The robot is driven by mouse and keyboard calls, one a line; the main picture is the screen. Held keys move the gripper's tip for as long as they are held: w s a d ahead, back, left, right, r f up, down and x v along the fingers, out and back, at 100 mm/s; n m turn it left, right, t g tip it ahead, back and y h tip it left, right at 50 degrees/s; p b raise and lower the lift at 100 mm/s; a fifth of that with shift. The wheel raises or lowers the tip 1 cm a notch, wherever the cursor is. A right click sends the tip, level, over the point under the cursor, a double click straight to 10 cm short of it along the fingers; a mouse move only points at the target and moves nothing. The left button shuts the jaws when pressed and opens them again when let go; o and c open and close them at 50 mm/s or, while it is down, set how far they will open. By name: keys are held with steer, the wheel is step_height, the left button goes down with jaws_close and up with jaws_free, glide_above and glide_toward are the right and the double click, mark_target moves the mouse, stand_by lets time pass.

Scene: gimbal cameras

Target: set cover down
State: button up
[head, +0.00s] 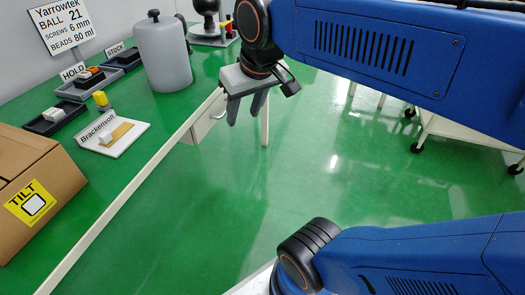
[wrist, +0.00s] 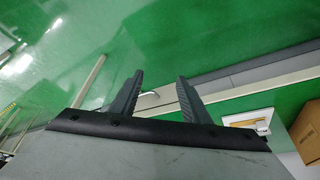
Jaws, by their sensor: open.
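A grey cylindrical cover (head: 166,58) with a dark knob on top and a handle on its right side stands upright on the green bench (head: 118,197), near its far end. What is under the cover is hidden. My gripper (head: 246,112) is open and empty, fingers pointing down, to the right of the cover and apart from it. It hangs beyond the bench's front edge, over the floor. In the wrist view my gripper (wrist: 160,77) shows two spread fingers with nothing between them.
A cardboard box (head: 35,170) with a TILT label stands at the near left. A white board (head: 127,143) marked Brackenvolt, dark trays (head: 55,117) and signs stand behind it. A black device (head: 207,22) is beyond the cover. A white wheeled table (head: 465,135) stands at right.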

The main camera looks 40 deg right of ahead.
steer(key=s+f, duration=0.7)
steer(key=f, duration=0.2)
steer(key=shift+d+f, duration=0.25)
steer(key=shift+f, duration=0.15)
stand_by(0.5)
